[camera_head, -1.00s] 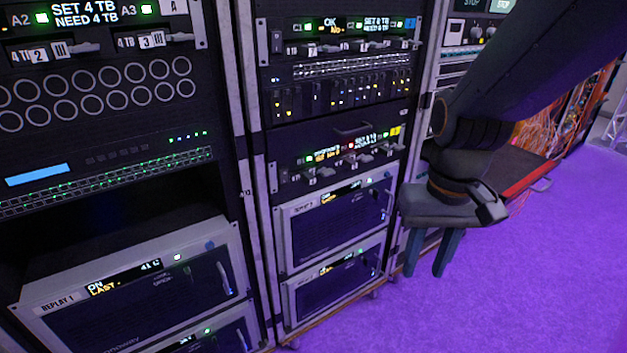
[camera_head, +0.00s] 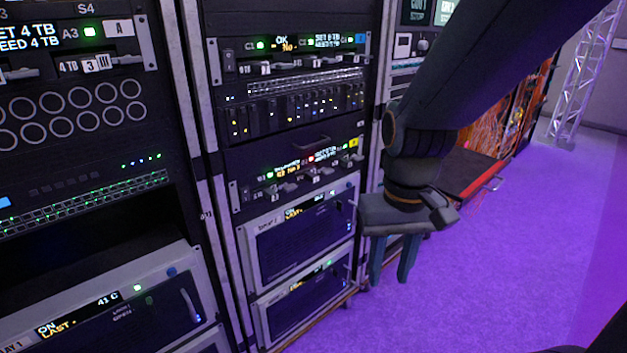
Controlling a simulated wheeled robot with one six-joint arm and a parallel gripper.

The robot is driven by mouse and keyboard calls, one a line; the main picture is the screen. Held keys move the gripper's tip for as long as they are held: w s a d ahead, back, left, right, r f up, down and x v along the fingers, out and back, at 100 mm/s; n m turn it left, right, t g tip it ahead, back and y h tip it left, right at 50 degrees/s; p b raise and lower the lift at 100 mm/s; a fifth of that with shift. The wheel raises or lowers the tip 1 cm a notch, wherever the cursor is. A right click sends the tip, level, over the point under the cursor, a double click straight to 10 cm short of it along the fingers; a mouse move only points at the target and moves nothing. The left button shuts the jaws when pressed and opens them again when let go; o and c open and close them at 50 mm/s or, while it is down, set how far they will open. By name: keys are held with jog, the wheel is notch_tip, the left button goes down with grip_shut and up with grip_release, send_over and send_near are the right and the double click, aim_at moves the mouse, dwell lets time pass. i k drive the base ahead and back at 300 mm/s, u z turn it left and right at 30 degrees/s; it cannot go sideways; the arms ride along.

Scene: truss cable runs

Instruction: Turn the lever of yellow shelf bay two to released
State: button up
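The shelf with a yellow tag (camera_head: 354,142) is a dark unit in the middle rack, with a small lit display (camera_head: 322,155) and a row of small levers (camera_head: 290,186) below it. The bay numbers are too small to read, so I cannot tell which lever is bay two or how it is set. My gripper (camera_head: 389,272) points down in front of the rack's right edge, right of and lower than the yellow shelf. Its two fingers are apart with nothing between them.
A similar shelf with a blue tag (camera_head: 359,39) sits higher in the same rack. Two units with handles (camera_head: 305,235) are below. A red-edged drawer (camera_head: 470,178) juts out behind my arm. Purple floor (camera_head: 500,270) is open at right; a truss (camera_head: 583,75) stands farther back.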

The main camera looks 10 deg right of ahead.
aim_at(324, 170)
jog(key=u, duration=2.95)
jog(key=k, duration=1.3)
jog(key=z, duration=1.95)
jog(key=i, duration=0.95)
jog(key=z, duration=0.05)
